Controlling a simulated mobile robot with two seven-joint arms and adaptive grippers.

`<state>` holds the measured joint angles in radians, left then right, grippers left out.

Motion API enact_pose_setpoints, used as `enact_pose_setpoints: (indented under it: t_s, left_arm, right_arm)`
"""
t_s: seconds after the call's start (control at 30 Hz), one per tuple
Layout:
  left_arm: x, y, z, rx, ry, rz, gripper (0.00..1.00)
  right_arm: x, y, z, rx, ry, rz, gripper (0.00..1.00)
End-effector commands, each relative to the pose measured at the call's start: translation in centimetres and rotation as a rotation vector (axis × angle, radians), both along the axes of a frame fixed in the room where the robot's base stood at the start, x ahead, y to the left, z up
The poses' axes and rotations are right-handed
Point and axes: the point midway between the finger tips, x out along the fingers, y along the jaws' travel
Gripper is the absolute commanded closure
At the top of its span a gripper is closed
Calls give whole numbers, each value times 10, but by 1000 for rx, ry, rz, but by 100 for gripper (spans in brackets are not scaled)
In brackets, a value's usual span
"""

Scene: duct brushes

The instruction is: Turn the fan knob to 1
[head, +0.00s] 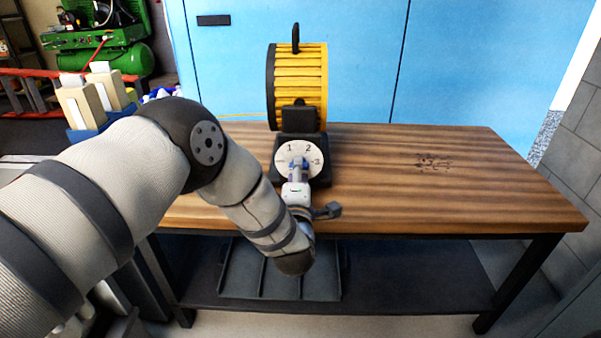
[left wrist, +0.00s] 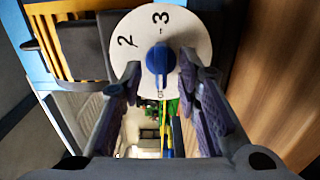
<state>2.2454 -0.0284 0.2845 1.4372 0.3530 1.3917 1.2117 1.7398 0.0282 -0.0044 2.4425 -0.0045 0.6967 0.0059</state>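The fan (head: 298,85) is a yellow slatted drum with a black rim and handle, standing on a dark base on the wooden table. A white round dial (head: 287,149) on its front shows 1, 2 and 3. The blue knob (left wrist: 161,60) sits at the dial's centre; I cannot tell for sure which number it points to. In the head view my left gripper (head: 298,166) is at the dial and partly covers it. In the left wrist view its fingers (left wrist: 161,80) are open, one on each side of the knob, with small gaps. My right gripper is not in view.
The table (head: 470,190) is clear to the right of the fan. Blue panels (head: 470,60) stand behind it. A dark shelf (head: 410,280) lies below. A blue bin (head: 80,136) with pale boxes and a green compressor (head: 95,40) are at the left.

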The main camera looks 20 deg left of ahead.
Motion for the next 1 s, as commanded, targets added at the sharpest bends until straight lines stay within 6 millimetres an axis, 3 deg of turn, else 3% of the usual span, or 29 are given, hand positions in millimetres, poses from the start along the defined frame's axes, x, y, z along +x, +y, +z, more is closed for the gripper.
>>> enact_pose_setpoints:
  t_s: [0.13,0.37,0.4,0.53,1.0]
  left_arm:
    - [13,4,-1,1,1,0,70]
    - [15,4,0,1,2,-1,70]
    - [15,4,0,1,2,-1,72]
    - [15,4,-1,1,2,-1,100]
    - [15,4,0,108,34,-1,100]
  right_arm:
    - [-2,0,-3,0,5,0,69]
    - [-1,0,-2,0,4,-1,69]
    - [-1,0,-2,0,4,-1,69]
    - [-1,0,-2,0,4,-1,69]
    - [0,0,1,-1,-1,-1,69]
